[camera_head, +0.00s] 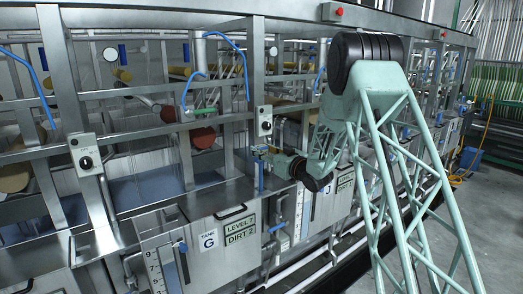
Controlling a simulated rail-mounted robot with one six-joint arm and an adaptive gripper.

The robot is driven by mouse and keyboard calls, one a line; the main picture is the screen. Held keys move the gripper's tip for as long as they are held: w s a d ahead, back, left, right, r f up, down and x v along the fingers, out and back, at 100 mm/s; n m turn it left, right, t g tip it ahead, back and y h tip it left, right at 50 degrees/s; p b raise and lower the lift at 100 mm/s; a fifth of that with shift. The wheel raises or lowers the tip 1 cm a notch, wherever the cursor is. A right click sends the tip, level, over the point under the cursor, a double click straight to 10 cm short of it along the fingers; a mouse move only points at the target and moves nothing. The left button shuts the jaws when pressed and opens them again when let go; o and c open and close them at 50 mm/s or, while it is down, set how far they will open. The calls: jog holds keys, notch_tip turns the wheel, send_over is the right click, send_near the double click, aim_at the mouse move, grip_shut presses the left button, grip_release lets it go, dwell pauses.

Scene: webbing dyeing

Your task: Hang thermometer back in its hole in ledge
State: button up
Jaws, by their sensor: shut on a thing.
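My gripper (257,152) is at the end of my green arm, in the middle of the view, close to the tank front beside a steel post. It is small and partly merged with the machine behind it. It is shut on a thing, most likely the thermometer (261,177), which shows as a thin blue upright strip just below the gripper. The steel ledge (220,196) runs along the top of the tank front, near the strip's lower end. The hole in the ledge cannot be made out. Whether the strip touches the ledge cannot be told.
Steel posts and rails frame the tanks around my gripper. A switch box (264,122) is on the post just above it. The tank G sign (208,240) and level sign (240,238) are below the ledge. Open floor (490,215) lies at right.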

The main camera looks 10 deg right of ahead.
aim_at(262, 177)
jog(key=shift+f+b, duration=4.75)
jog(key=shift+f, duration=2.1)
jog(key=o, duration=1.2)
jog(key=shift+s+d, duration=0.1)
jog(key=v, duration=1.1)
jog(key=shift+s, duration=0.35)
jog(key=shift+r, duration=0.1)
